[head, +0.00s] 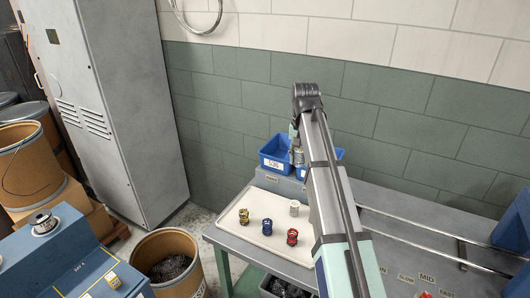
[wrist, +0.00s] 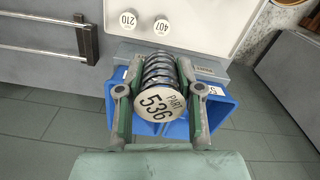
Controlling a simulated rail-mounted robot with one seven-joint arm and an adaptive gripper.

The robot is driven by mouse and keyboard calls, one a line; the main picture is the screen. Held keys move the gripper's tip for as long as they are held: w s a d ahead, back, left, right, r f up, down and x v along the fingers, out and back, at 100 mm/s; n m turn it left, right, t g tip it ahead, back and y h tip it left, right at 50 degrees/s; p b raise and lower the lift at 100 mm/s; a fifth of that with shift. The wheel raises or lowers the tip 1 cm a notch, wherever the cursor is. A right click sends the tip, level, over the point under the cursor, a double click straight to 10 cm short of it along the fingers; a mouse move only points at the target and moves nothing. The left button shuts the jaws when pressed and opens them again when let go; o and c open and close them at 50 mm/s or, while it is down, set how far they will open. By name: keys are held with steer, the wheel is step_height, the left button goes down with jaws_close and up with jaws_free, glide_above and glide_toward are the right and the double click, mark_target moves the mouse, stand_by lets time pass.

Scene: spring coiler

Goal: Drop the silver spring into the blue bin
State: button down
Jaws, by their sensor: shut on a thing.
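My gripper (wrist: 158,108) is shut on a spring (wrist: 160,72) with dark, shiny coils and a pale end cap reading "PART 536". Whether this is the silver spring I cannot tell from its colour. In the wrist view the spring is between the fingers, with a blue bin (wrist: 222,108) below and behind it. In the head view a blue bin (head: 275,158) with a white label stands at the table's back, left of my gripper (head: 298,158). Another blue bin (head: 339,153) is partly hidden by my arm. A pale silver-white spring (head: 294,208) stands on the tray.
The pale tray (head: 232,222) also holds a gold spring (head: 244,216), a blue spring (head: 267,227) and a red spring (head: 292,237). Metal rails (head: 410,236) run along the table at right. A tiled wall (head: 240,110) stands behind. A cardboard drum (head: 166,252) stands at left.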

steer(key=w+f+m+p, duration=0.1)
steer(key=w+f+p, duration=0.15)
steer(key=w, duration=1.05)
steer(key=w+f+m+p, duration=0.1)
steer(key=w+f, duration=0.2)
steer(key=w, duration=1)
steer(key=shift+w+d+f+b, duration=0.15)
steer(key=shift+f+b, duration=0.55)
steer(key=shift+f, duration=0.8)
steer(key=shift+d+f+b, duration=0.15)
steer(key=shift+f+b, duration=0.55)
steer(key=shift+f, duration=0.75)
steer(key=c, duration=0.7)
jaws_free()
step_height(320, 180, up, 12)
steer(key=shift+r, duration=0.1)
